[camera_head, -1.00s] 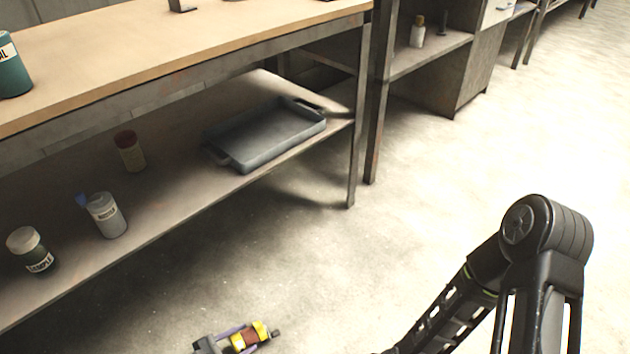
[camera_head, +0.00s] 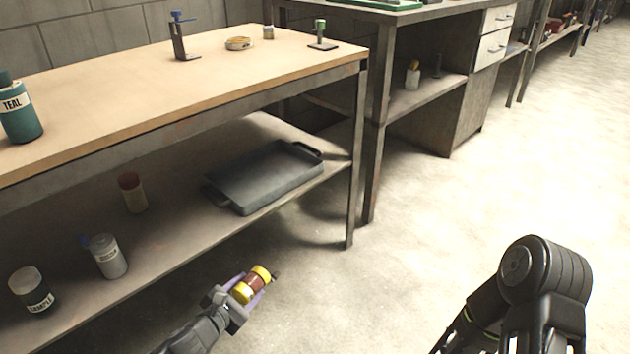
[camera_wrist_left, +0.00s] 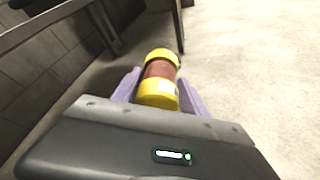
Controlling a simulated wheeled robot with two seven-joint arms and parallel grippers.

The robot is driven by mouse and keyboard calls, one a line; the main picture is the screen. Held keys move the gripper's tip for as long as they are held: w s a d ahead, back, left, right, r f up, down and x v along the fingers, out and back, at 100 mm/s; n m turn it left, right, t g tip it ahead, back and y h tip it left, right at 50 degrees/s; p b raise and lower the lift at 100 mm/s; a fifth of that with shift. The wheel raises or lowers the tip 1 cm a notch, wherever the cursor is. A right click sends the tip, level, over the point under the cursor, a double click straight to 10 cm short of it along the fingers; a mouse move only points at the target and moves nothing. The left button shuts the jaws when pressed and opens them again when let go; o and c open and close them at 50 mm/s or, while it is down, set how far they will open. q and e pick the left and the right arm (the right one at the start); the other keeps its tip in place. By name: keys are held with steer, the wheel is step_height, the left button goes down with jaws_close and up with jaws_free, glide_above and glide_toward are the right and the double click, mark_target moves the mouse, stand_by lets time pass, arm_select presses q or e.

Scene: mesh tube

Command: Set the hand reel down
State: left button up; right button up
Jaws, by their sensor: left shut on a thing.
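The hand reel (camera_head: 254,284) has yellow ends and a reddish-brown middle. My left gripper (camera_head: 249,286) is shut on it, with purple fingers on both sides. It holds the reel in the air in front of the bench's lower shelf, low in the head view. In the left wrist view the reel (camera_wrist_left: 160,80) sits between the purple fingers (camera_wrist_left: 160,88), its near yellow end close to the palm. My right arm shows at the lower right of the head view, but its gripper is out of the frame.
The wooden bench top (camera_head: 130,95) holds a teal bottle (camera_head: 20,112), a small stand (camera_head: 182,40), a tan ring-shaped item (camera_head: 239,43) and a green-topped piece (camera_head: 320,35). The lower shelf (camera_head: 165,225) carries a grey tray (camera_head: 262,178) and several jars. Floor (camera_head: 430,215) to the right is clear.

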arm_select(q)
step_height(320, 180, up, 25)
steer(key=s+d+p, duration=0.2)
steer(key=p, duration=1)
steer(key=s+a+r+m+g+h+p, duration=0.1)
steer(key=s+r+m+h+p, duration=0.1)
steer(key=r+p, duration=0.7)
steer(key=s+a+r+m+g+h+p, duration=0.2)
steer(key=s+r+p, duration=0.3)
steer(key=r+p, duration=0.4)
steer(key=s+a+r+m+g+h+p, duration=0.1)
steer(key=s+r+p, duration=0.3)
steer(key=r+p, duration=0.4)
steer(key=shift+a+r+m+g+h+p, duration=0.15)
steer(key=shift+r+m+g+h+p, duration=0.25)
steer(key=shift+r+m+g+h, duration=0.25)
arm_select(e)
steer(key=s+a+r, duration=0.1)
steer(key=r, duration=1.8)
steer(key=s+a+r+g, duration=0.1)
steer(key=s+r, duration=0.1)
steer(key=r, duration=1.8)
steer(key=shift+s+n, duration=0.3)
arm_select(q)
steer(key=shift+s+f, duration=0.1)
steer(key=shift+f, duration=0.05)
steer(key=f, duration=0.2)
steer(key=s+f, duration=0.1)
steer(key=f, duration=0.2)
steer(key=shift+s, duration=0.2)
